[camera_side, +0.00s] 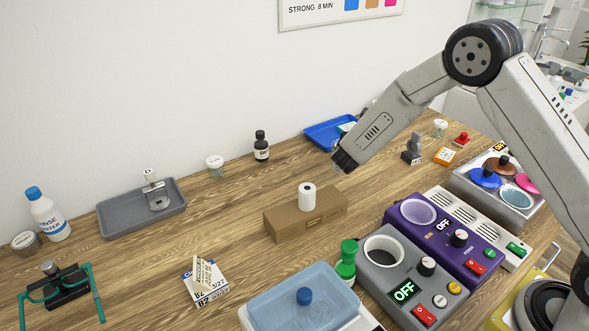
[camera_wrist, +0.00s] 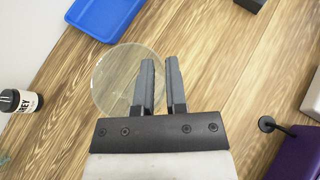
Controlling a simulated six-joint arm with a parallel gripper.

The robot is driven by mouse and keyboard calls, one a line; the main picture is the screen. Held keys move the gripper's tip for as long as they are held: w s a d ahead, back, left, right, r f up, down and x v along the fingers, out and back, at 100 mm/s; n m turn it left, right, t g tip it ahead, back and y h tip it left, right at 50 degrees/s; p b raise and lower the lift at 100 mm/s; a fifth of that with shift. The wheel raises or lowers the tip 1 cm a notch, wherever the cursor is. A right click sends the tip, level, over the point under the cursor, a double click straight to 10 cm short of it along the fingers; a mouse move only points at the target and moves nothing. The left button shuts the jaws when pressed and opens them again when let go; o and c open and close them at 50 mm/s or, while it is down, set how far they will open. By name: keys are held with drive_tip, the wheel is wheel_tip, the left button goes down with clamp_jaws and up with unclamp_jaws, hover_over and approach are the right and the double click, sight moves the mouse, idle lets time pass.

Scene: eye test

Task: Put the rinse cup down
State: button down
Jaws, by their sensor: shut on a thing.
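The rinse cup (camera_wrist: 112,82) is a clear, round, see-through vessel in the wrist view, with wood grain showing through it. My gripper (camera_wrist: 160,64) is shut on its right side, with the dark fingers at its rim and a narrow gap between them. In the side view my gripper (camera_side: 342,164) hangs over the wooden table (camera_side: 235,205), near the blue tray. The cup is hard to make out there. I cannot tell how far its base is from the table.
A blue tray (camera_side: 325,133) lies close behind my gripper; it also shows in the wrist view (camera_wrist: 103,14). A dark bottle (camera_side: 261,147) stands to the left, a grey stamp-like thing (camera_side: 412,150) to the right. A brown box (camera_side: 300,217) bears a white roll (camera_side: 306,198). Wood left of my gripper is bare.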

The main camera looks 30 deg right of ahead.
drive_tip(key=shift+w+f, duration=0.15)
drive_tip(key=shift+f, duration=1.55)
drive_tip(key=c, duration=0.7)
unclamp_jaws()
drive_tip(key=shift+f, duration=0.1)
drive_tip(key=shift+o, duration=0.2)
drive_tip(key=shift+s+a+r, duration=0.2)
drive_tip(key=shift+a+r, duration=0.1)
drive_tip(key=shift+r, duration=0.05)
drive_tip(key=v, duration=1.1)
